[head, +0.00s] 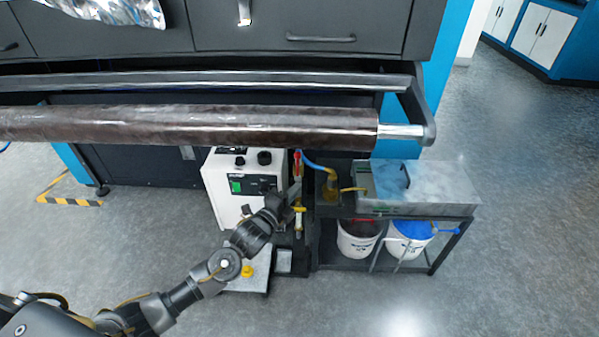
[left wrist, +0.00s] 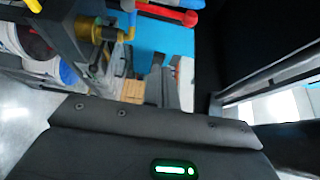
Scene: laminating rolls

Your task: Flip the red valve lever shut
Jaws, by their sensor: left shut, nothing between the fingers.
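The red valve lever (head: 297,163) shows small in the head view, beside the white machine and under the large dark roll. In the left wrist view the red lever (left wrist: 168,13) lies along the top edge, with a rounded red end. My left gripper (head: 296,190) is just below the lever in the head view. Its closed fingers (left wrist: 164,86) show in the left wrist view, with a gap between them and the lever. They hold nothing. Whether the fingertips touch any pipework is hard to tell. My right gripper is not in view.
A white machine (head: 222,198) with a green switch stands left of the valve. A brass fitting (head: 332,185) with a blue hose is to the right. A metal box (head: 420,185) sits on a rack above two buckets. The dark roll (head: 190,126) hangs overhead.

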